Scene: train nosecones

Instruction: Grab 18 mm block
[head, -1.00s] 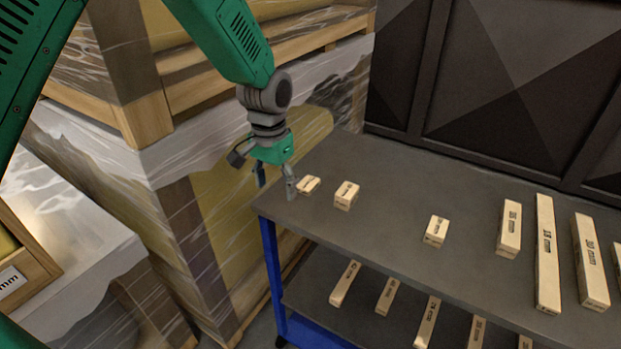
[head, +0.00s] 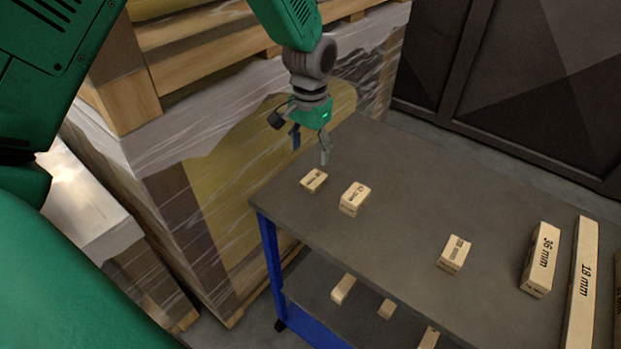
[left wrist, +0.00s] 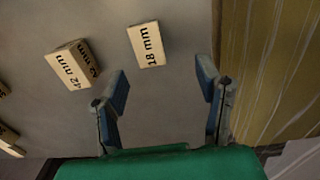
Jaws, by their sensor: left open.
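The small wooden 18 mm block (left wrist: 147,45) lies on the table top in the left wrist view, its label readable. It is ahead of my open left gripper (left wrist: 163,90) and apart from both fingers. In the head view, the block at the table's left end (head: 314,181) appears to be the same one, with my left gripper (head: 310,150) above and behind it. The gripper holds nothing. My right gripper is not in view.
A 42 mm block (left wrist: 70,65) lies beside the small 18 mm block. Another small block (head: 454,254) and a 36 mm block (head: 541,260) sit farther right on the grey table (head: 400,240). A wrapped pallet stack (head: 200,190) stands close on the left.

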